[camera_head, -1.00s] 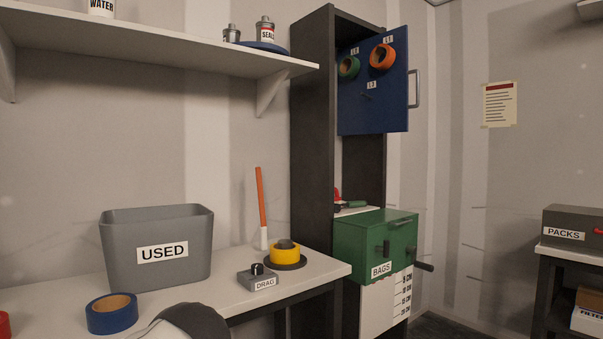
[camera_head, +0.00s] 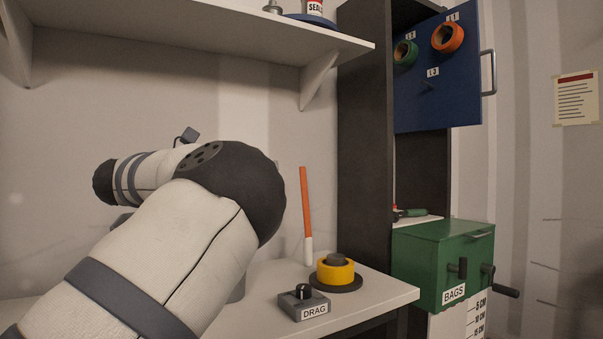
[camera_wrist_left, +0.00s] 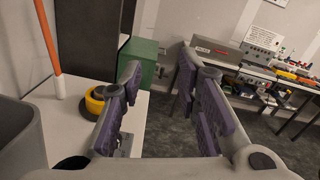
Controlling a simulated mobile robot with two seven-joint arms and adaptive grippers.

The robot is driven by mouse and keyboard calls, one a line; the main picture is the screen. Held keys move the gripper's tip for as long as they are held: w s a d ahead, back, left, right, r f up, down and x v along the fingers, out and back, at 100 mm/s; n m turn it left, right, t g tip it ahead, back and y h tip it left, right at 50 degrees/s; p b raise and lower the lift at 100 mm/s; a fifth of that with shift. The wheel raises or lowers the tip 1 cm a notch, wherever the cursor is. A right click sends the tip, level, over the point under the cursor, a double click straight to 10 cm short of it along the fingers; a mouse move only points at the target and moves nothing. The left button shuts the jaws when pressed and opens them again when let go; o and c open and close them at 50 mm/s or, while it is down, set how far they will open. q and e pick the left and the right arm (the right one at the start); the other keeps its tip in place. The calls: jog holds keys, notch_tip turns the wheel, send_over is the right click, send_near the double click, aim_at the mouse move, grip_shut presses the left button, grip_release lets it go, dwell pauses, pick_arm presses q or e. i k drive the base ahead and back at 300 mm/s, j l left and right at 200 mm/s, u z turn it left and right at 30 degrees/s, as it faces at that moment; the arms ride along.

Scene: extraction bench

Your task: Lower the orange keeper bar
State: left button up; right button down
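The orange keeper bar (camera_head: 304,202) stands nearly upright at the back of the white bench, with a white lower end. It also shows at the upper left of the left wrist view (camera_wrist_left: 47,38). My left arm fills the left of the head view, and its gripper is hidden there. In the left wrist view my left gripper (camera_wrist_left: 159,72) is open, with purple pads apart and nothing between them. The bar is left of both fingers and not touched. My right gripper is in neither view.
A yellow roll (camera_head: 335,272) on a dark disc and a grey DRAG box (camera_head: 303,304) stand near the bar's foot. A green BAGS box (camera_head: 436,262) and dark tall frame (camera_head: 366,150) are to the right. A shelf (camera_head: 190,32) hangs above.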

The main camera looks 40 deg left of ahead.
aim_at(303, 170)
jog(key=i+j, duration=0.45)
jog(key=j, duration=0.15)
jog(key=i+j, duration=0.45)
jog(key=j, duration=0.15)
